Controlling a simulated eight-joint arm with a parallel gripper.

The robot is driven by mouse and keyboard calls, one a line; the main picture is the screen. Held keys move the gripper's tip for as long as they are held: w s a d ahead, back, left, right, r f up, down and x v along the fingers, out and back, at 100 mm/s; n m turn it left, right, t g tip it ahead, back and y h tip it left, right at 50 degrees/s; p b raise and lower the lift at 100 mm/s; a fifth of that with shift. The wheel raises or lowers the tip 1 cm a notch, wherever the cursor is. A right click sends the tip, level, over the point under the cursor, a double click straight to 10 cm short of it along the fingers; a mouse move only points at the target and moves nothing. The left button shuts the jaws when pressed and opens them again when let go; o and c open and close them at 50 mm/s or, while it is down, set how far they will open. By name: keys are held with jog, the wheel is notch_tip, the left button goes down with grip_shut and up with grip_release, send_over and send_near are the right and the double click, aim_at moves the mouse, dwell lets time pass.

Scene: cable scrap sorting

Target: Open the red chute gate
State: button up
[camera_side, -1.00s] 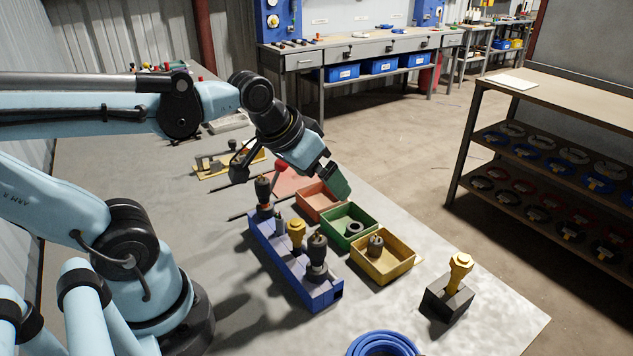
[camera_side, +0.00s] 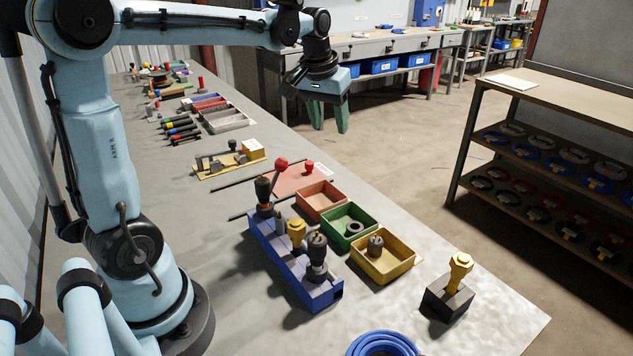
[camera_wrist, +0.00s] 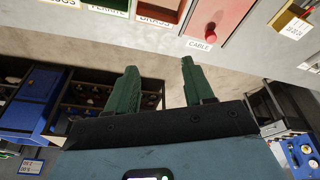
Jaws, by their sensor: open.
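The red chute gate (camera_side: 296,181) looks like a flat red plate on the table between two dark rods, left of the open trays. A small red knob (camera_side: 309,166) stands at its far end by a white label. The plate also shows at the top of the wrist view (camera_wrist: 226,14), beside a "CABLE" label. A red ball on a lever (camera_side: 281,163) stands in front of it in the side view. I cannot tell how far the gate is open. My gripper (camera_side: 329,126) is open and empty, high above and beyond the gate; its green fingers show in the wrist view (camera_wrist: 158,66).
Red (camera_side: 318,208), green (camera_side: 333,241) and yellow (camera_side: 362,269) trays stand in a row. A blue rack (camera_side: 274,258) with several upright connectors is beside them. A yellow fixture (camera_side: 213,172) lies left of the gate. The air around my gripper is clear.

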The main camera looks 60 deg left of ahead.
jog(key=w+a+f+n+g, duration=0.2)
jog(key=w+a, duration=0.1)
jog(key=a, duration=0.5)
jog(key=n+h, duration=0.1)
jog(key=n, duration=0.1)
send_over(309, 162)
notch_tip(309, 162, down, 4)
jog(key=shift+g, duration=0.4)
notch_tip(309, 162, down, 12)
jog(key=shift+d+r, duration=0.1)
grip_shut()
jog(key=shift+s, duration=0.1)
